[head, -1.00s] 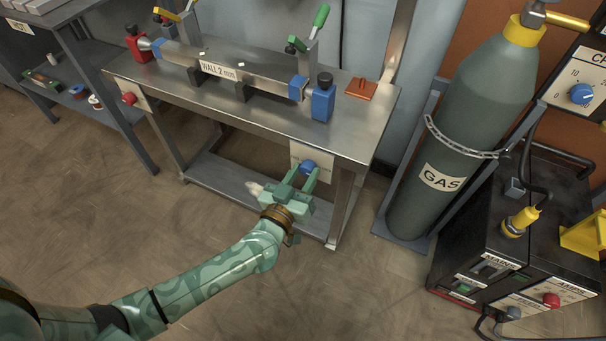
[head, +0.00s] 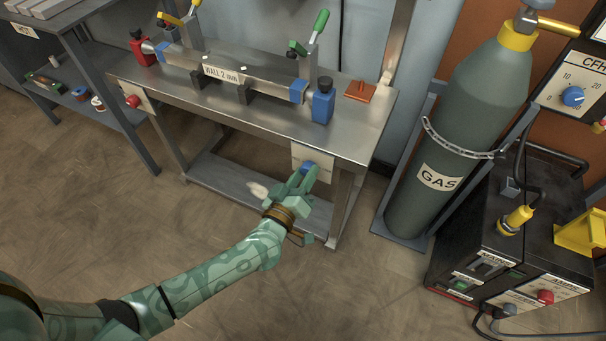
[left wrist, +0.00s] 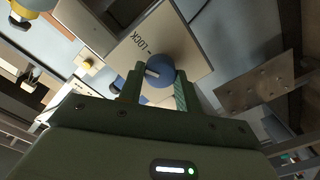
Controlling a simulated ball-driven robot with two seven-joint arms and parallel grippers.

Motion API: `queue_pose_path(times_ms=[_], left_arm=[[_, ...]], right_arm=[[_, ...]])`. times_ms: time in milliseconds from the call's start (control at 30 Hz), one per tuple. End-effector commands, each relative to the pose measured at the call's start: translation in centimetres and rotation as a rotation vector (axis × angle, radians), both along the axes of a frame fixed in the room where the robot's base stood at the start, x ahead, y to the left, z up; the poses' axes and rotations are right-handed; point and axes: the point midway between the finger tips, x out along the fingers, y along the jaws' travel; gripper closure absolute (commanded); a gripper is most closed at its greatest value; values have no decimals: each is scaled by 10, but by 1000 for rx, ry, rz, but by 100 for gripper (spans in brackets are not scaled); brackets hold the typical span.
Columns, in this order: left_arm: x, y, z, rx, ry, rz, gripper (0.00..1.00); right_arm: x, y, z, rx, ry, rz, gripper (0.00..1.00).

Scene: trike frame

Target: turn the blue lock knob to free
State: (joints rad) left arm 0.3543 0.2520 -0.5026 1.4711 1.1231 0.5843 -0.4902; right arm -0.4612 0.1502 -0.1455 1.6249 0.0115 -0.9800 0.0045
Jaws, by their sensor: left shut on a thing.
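The blue lock knob (head: 307,168) sits on a pale plate (head: 318,155) on the front right of the steel bench. In the left wrist view the knob (left wrist: 158,84) is round with a pale pointer mark, and the plate (left wrist: 183,32) reads "LOCK" with a short line beside the word. My left gripper (head: 303,178) is shut on the knob, with one green finger (left wrist: 131,88) and the other (left wrist: 182,92) on opposite sides of it. Other lettering on the plate is hidden or too small to read. My right gripper is not in view.
The steel bench (head: 215,100) carries a clamped bar labelled "WALL 2 mm" (head: 221,74). A red button (head: 132,101) is on its left front. A gas cylinder (head: 455,130) and a black machine (head: 520,230) stand at right. The floor in front is clear.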

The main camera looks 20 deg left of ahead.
Motion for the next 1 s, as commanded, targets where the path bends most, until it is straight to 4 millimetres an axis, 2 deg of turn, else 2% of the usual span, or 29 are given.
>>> queue_pose_path(times_ms=[400, 1000], left_arm=[[-1, 0, -2, -392, 16, 0, 89], [-1, 1, -5, -963, 38, 2, 89]], right_arm=[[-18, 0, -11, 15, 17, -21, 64], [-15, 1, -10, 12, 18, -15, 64]])
